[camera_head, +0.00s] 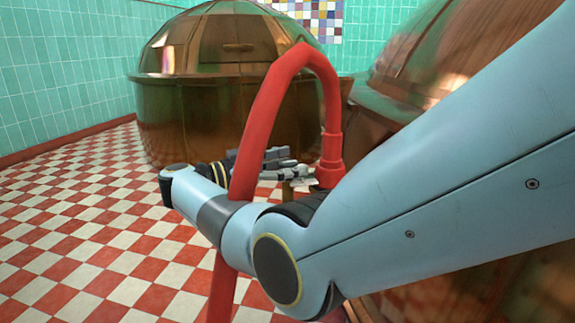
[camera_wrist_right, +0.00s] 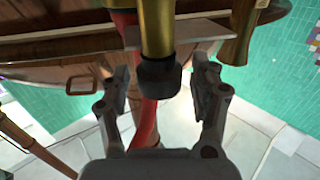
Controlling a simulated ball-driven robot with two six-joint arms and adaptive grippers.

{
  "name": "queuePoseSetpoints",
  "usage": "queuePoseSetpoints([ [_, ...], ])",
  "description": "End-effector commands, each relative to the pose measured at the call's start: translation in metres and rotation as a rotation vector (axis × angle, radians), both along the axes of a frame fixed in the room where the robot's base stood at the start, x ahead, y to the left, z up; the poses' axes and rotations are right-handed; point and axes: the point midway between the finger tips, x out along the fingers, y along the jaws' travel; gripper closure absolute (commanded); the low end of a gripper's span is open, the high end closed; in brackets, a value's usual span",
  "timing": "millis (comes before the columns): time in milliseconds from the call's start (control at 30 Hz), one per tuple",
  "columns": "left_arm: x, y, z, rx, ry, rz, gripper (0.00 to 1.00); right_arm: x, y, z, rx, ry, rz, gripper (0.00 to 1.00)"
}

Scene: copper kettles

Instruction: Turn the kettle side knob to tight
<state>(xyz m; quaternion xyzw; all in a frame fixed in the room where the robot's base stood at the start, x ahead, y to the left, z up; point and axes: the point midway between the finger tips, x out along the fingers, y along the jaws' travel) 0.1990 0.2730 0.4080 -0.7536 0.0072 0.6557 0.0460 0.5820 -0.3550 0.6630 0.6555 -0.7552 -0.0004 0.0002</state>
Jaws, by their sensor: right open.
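The copper kettle (camera_head: 425,50) rises at the right of the head view, partly covered by my right arm. In the right wrist view, a dark knob (camera_wrist_right: 159,76) sits at the end of a brass stem (camera_wrist_right: 156,28). My right gripper (camera_wrist_right: 160,86) is open, with one finger on each side of the knob and visible gaps between. In the head view the right gripper (camera_head: 285,172) is partly hidden behind a red pipe and my wrist; the knob cannot be made out there. My left gripper is not in view.
A second brass fitting (camera_wrist_right: 240,35) is at the upper right there. Another domed kettle (camera_head: 200,110) stands behind. The checkered floor (camera_head: 80,220) is clear at left.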

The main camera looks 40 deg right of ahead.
Motion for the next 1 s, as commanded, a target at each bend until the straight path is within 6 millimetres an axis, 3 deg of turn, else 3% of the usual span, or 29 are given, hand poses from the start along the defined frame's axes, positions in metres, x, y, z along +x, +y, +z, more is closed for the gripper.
queuePoseSetpoints([
  [300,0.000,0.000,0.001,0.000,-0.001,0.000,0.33,0.008,0.050,0.000,0.002,0.002,0.004,0.38],
  [500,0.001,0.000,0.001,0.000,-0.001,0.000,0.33,0.011,0.071,0.000,0.002,0.001,0.001,0.38],
  [1000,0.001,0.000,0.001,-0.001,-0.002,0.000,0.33,0.011,0.074,-0.001,0.001,0.001,0.001,0.38],
])
